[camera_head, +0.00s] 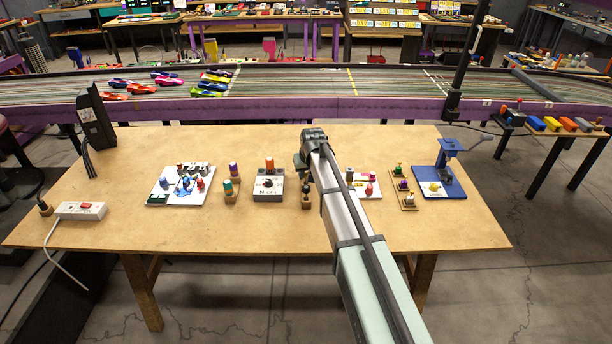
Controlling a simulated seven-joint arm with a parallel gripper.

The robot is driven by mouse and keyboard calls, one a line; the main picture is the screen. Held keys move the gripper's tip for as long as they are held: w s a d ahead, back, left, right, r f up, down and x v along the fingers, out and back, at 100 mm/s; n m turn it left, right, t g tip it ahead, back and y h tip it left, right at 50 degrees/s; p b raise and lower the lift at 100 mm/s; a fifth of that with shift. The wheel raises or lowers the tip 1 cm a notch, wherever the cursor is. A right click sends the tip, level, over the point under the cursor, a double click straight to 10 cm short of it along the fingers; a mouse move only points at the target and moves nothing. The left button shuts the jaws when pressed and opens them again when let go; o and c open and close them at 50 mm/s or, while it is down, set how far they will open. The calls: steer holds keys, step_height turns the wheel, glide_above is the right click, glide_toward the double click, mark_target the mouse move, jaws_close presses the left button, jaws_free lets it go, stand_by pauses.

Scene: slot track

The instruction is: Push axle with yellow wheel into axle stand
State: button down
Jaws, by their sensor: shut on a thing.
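My gripper (306,173) hangs over the middle of the table, pointing down above a small wooden stand (306,204). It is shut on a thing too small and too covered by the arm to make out. Whether that thing touches the stand I cannot tell. Another wooden stand (401,189) on the right carries small green, purple and yellow pieces. A yellow piece (434,188) also sits on the base of the blue press (449,164). I cannot tell for sure which yellow piece is the wheel on the axle.
Further left are a wooden stand with coloured knobs (231,186), a white board with parts (178,188) and a power strip (80,210). A white tray (371,179) lies right of my arm. The table's front is mostly clear.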

step_height(320, 180, up, 9)
steer(key=shift+r, duration=0.2)
steer(key=shift+w+d+r, duration=0.1)
steer(key=shift+d+r, duration=0.1)
steer(key=shift+d, duration=0.2)
steer(key=w+d+r, duration=0.1)
steer(key=w+d, duration=0.1)
steer(key=d, duration=0.6)
steer(key=w+d+r, duration=0.2)
steer(key=d, duration=0.5)
steer(key=shift+w+d, duration=0.35)
steer(key=shift+w, duration=0.05)
steer(key=shift+r, duration=0.1)
steer(key=shift+f, duration=2.9)
